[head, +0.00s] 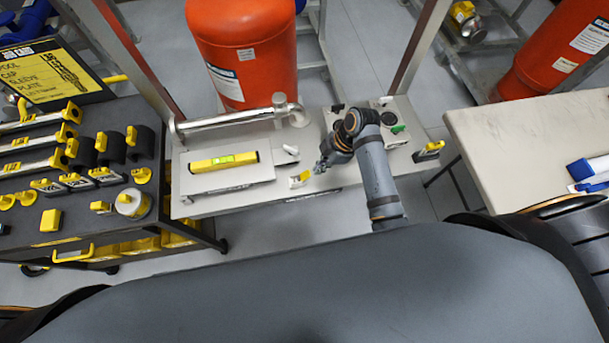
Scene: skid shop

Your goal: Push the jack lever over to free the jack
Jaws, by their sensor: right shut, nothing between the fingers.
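A grey bench (250,200) carries a raised plate (205,178) with a yellow spirit level (224,161) on it. A small white lever (291,150) stands tilted just right of the plate; it looks like the jack lever, but the jack body is not clear. A small white and yellow block (300,178) sits in front of it. My right gripper (321,168) is shut and empty, low over the bench, right of the white lever and block, with a gap to the lever. Whether its tips touch the bench is unclear. My left gripper is not in view.
A silver pipe (235,118) runs along the bench's back edge, below an orange tank (245,45). A green-handled part (398,128) and a yellow-handled part (432,149) are at the right. A dark tool cart (80,215) stands left; a pale table (530,135) stands right.

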